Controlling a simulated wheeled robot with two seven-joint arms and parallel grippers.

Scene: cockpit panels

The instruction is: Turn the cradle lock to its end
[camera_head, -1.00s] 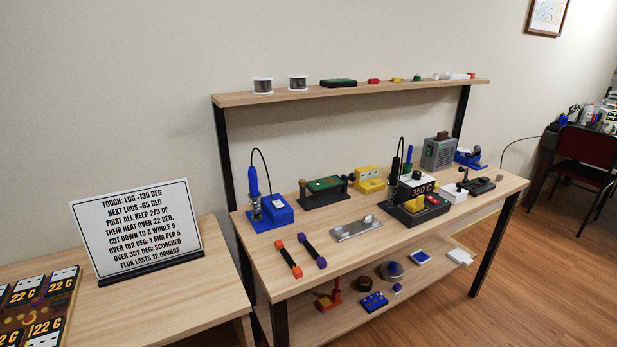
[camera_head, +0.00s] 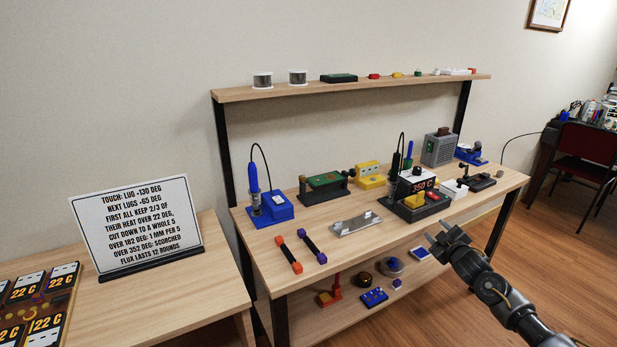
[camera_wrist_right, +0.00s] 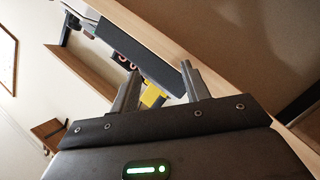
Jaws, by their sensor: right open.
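A green board sits in a black holder (camera_head: 324,187) at the back of the workbench, left of a yellow block. This holder looks like the cradle. A small dark knob (camera_head: 351,173) shows by its right end; I cannot tell whether it is the lock or how far it is turned. My right gripper (camera_head: 437,233) is open and empty off the bench's front edge, right of and well apart from the holder. My left gripper is not in view.
A soldering station (camera_head: 419,204) marked 350 C stands between my right gripper and the holder. A grey metal plate (camera_head: 356,224) lies before the holder. A blue iron stand (camera_head: 269,206) is to its left. An upper shelf (camera_head: 300,90) runs above the bench (camera_head: 280,267).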

